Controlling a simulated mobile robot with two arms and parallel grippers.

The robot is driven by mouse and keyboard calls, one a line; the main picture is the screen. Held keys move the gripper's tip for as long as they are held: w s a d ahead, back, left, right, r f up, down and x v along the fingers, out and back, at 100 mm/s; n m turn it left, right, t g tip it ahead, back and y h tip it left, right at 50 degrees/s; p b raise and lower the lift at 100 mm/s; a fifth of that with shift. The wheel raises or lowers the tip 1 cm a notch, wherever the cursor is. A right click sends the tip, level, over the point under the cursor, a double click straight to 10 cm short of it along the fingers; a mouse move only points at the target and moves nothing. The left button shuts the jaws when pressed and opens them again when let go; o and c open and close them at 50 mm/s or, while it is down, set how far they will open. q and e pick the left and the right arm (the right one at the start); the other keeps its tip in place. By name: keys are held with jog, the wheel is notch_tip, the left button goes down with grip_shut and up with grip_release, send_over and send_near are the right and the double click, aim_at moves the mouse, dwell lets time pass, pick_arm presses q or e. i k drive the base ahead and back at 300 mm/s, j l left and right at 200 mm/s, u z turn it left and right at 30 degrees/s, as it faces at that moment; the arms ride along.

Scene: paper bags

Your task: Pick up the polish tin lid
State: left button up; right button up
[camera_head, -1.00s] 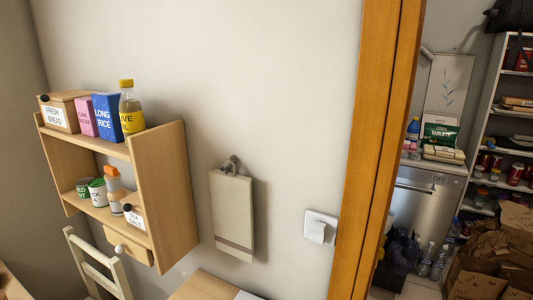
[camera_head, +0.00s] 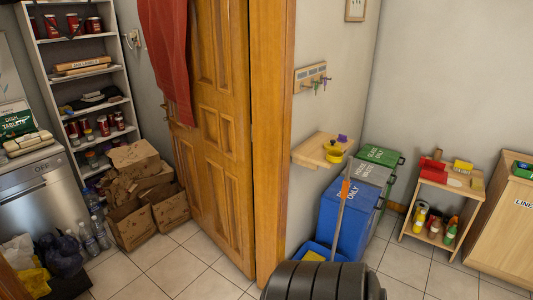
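I cannot clearly make out a polish tin lid. A small wooden stand (camera_head: 437,190) at the right has a red item (camera_head: 432,168), a yellow item (camera_head: 462,167) and a small pale flat item (camera_head: 454,183) on top, too small to identify. A wooden wall shelf (camera_head: 312,152) near the middle holds a yellow item (camera_head: 333,155) and a purple item (camera_head: 342,138). Neither gripper is in view.
An open wooden door (camera_head: 215,145) and its frame stand left of centre. A blue bin (camera_head: 345,215) and other bins line the wall. Tiled floor (camera_head: 405,275) is free in front of the stand.

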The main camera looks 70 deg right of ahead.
aim_at(332, 144)
jog(key=z, duration=2.8)
jog(key=i+l, duration=0.15)
